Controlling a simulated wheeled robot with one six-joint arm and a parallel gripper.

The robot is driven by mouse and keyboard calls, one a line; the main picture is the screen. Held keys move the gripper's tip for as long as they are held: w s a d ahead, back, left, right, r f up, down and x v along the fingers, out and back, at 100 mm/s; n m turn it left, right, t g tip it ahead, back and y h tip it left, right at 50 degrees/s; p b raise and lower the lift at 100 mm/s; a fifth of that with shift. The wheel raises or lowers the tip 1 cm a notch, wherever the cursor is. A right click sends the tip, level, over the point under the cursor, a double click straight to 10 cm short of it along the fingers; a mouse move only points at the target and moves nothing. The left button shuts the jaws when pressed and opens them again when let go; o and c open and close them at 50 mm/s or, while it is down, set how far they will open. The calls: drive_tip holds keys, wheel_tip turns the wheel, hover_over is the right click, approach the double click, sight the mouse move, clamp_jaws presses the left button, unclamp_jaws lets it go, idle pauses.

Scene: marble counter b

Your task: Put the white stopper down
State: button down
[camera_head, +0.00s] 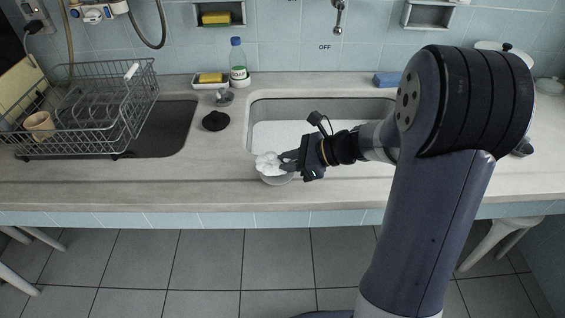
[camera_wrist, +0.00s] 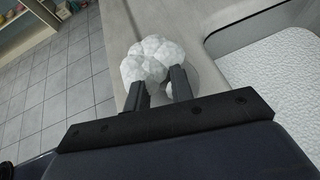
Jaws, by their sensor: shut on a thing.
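The white stopper (camera_head: 267,160) is a lumpy white piece. My gripper (camera_head: 285,162) is shut on it, just above the front part of the counter (camera_head: 200,183), left of my arm. In the wrist view the stopper (camera_wrist: 146,62) sits between the two dark fingers (camera_wrist: 160,88), with the counter edge beneath it. A pale rounded shape (camera_head: 275,178) shows directly under the stopper in the head view. I cannot tell whether the stopper touches it.
The white-bottomed sink (camera_head: 270,136) lies behind my gripper. A black round object (camera_head: 215,121), a soap tray (camera_head: 209,85) and a bottle (camera_head: 238,62) stand behind left. A wire dish rack (camera_head: 110,100) is far left. The counter's front left stretch is clear.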

drive_tip(key=shift+f, duration=0.2)
drive_tip(key=c, duration=1.2)
unclamp_jaws()
drive_tip(key=shift+c, duration=0.2)
drive_tip(key=shift+r, duration=0.15)
drive_tip(key=shift+d+r, duration=0.2)
drive_tip(key=p+v, duration=0.1)
drive_tip(key=v, duration=1)
drive_tip(key=shift+d, duration=0.3)
drive_tip(key=shift+o, duration=0.6)
